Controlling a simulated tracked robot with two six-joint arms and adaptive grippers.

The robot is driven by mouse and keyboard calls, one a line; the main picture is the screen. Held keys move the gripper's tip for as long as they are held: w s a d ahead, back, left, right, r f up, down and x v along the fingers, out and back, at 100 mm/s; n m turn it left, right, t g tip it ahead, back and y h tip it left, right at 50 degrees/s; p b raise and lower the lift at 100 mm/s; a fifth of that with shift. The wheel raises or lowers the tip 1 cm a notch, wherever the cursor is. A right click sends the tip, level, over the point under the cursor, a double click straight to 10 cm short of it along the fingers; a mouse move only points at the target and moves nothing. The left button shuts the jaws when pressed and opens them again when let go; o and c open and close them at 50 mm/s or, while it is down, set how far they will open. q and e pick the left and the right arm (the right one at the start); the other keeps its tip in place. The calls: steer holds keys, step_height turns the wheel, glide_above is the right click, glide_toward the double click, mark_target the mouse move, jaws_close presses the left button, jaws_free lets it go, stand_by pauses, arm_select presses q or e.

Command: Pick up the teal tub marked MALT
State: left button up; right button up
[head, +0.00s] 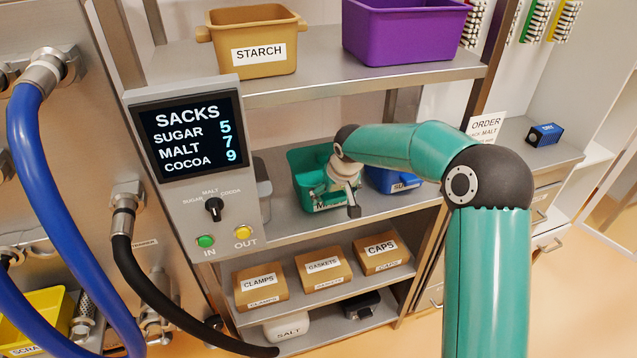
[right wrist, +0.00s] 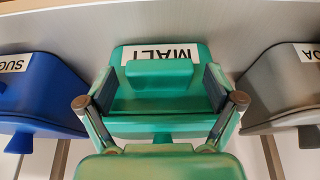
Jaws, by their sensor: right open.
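The teal tub marked MALT (head: 304,166) stands on the middle shelf, between a blue tub and a grey one. My right gripper (head: 345,194) is in front of it and hides much of its front and label. In the right wrist view the tub (right wrist: 187,128) is upside down, with MALT readable on its label. There my right gripper (right wrist: 160,88) is open, its two dark finger pads on either side of a raised teal block on the tub. I cannot tell whether the pads touch it. My left gripper is not in view.
The blue tub (head: 393,181) and the grey tub (right wrist: 288,92) flank the teal one closely. The upper shelf (head: 375,84) holds a STARCH bin (head: 255,38) and a purple bin (head: 405,30). A SACKS panel (head: 190,140) and hoses stand at left. Small boxes (head: 323,268) sit below.

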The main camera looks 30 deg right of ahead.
steer(key=shift+w+f, duration=0.1)
steer(key=shift+f, duration=0.2)
steer(key=shift+c, duration=0.4)
steer(key=c, duration=1.4)
steer(key=shift+r, duration=0.2)
